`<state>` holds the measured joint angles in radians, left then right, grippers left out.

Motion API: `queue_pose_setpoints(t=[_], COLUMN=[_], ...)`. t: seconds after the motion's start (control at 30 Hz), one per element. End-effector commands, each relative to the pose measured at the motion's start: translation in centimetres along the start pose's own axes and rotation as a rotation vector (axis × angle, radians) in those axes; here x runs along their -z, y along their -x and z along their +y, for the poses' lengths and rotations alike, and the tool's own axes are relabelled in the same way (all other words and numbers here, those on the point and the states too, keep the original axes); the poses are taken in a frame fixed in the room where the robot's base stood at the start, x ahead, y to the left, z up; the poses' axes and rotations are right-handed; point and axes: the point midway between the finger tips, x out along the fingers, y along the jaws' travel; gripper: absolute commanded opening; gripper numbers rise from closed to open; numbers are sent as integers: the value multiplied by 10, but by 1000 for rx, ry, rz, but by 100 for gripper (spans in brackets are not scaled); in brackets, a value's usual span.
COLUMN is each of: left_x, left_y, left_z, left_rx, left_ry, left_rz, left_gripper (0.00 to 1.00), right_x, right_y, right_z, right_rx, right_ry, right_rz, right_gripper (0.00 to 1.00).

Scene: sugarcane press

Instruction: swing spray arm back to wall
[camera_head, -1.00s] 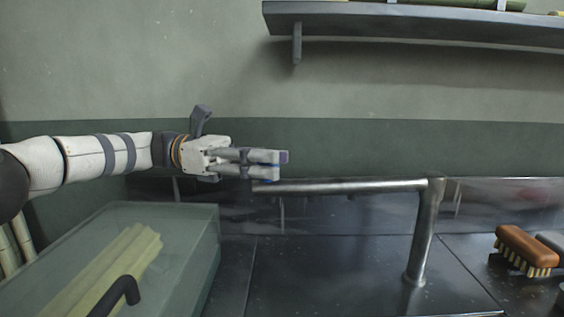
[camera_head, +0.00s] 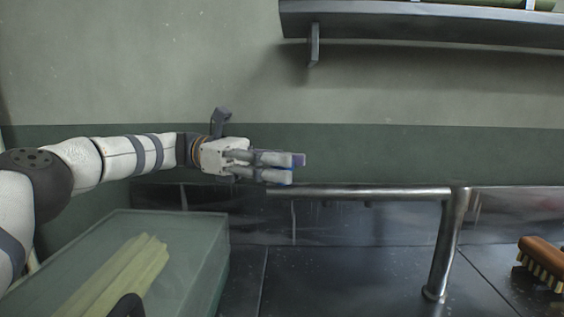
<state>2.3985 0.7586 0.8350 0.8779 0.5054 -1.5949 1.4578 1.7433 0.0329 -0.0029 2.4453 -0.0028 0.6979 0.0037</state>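The spray arm (camera_head: 375,193) is a grey metal pipe running level from an upright post (camera_head: 441,250) at right to a free left end near my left gripper. It lies close along the back wall (camera_head: 420,152) in the picture; its exact gap from the wall is unclear. My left gripper (camera_head: 298,168) reaches in from the left, its two fingers pointing right, just above the pipe's left end. The fingers appear close together with blue between them. I cannot tell whether they touch the pipe or how far they are open.
A translucent bin (camera_head: 200,225) holding pale cane pieces (camera_head: 125,272) stands at lower left. An orange-brown brush (camera_head: 541,251) lies on the dark metal counter (camera_head: 330,275) at right. A shelf (camera_head: 420,25) hangs above. The counter before the post is clear.

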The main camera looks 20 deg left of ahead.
Motion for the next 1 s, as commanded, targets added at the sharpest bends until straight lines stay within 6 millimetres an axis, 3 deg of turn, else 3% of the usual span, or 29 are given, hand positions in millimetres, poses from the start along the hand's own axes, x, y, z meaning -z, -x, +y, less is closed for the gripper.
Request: queue_pose_setpoints(t=[0.37,0.7,0.83,1.0], left_x=[-6,-82,-97,-101], left_y=[0,0,0,0], left_z=[-1,0,0,0], left_rx=[5,2,2,3], left_ry=[-3,-4,-1,1], left_rz=[-3,-1,-1,-2], left_gripper=[50,50,50,50], right_x=[0,0,0,0], right_y=[0,0,0,0], right_z=[0,0,0,0], right_rx=[0,0,0,0], right_ry=[0,0,0,0], right_rz=[0,1,0,0], right_gripper=[0,0,0,0])
